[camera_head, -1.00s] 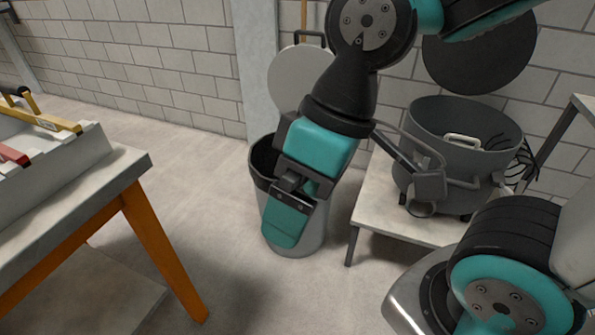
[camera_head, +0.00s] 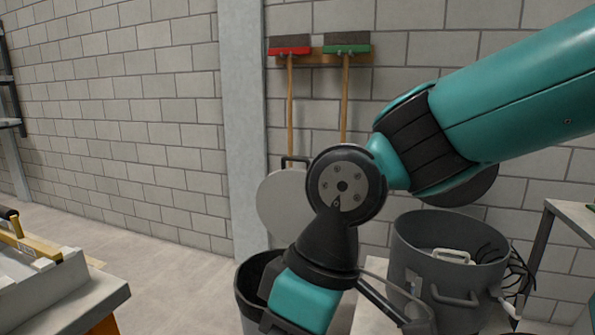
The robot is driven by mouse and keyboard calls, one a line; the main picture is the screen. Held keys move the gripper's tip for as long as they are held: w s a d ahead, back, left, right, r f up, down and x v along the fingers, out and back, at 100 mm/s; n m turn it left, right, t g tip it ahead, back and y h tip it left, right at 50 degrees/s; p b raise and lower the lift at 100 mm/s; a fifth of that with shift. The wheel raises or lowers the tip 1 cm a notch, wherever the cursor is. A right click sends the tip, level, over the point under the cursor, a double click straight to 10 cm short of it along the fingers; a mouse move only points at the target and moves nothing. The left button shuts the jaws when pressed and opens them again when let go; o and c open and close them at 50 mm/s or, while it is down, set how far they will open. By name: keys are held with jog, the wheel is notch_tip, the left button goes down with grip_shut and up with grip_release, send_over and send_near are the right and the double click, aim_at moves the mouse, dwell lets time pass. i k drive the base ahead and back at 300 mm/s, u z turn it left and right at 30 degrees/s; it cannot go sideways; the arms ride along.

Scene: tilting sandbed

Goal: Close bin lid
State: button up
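The grey cylindrical bin (camera_head: 244,288) stands on the floor at the bottom centre, its dark inner rim showing and its lower part cut off by the frame. Its round light-grey lid (camera_head: 282,206) stands raised and upright behind the opening, with a dark handle at its top. My arm covers the lid's right edge and the bin's right side. My gripper (camera_head: 303,304) hangs in front of the bin's right side, below the lid. Its fingertips are below the frame, so I cannot see whether it is open or shut.
A red broom (camera_head: 290,50) and a green broom (camera_head: 347,48) hang on the wall. A grey worktop (camera_head: 85,306) is at lower left.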

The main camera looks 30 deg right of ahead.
aim_at(283, 206)
jog(key=u, duration=0.05)
jog(key=k, duration=0.6)
jog(key=z, duration=0.75)
jog(key=i, duration=1.4)
jog(key=u, duration=0.15)
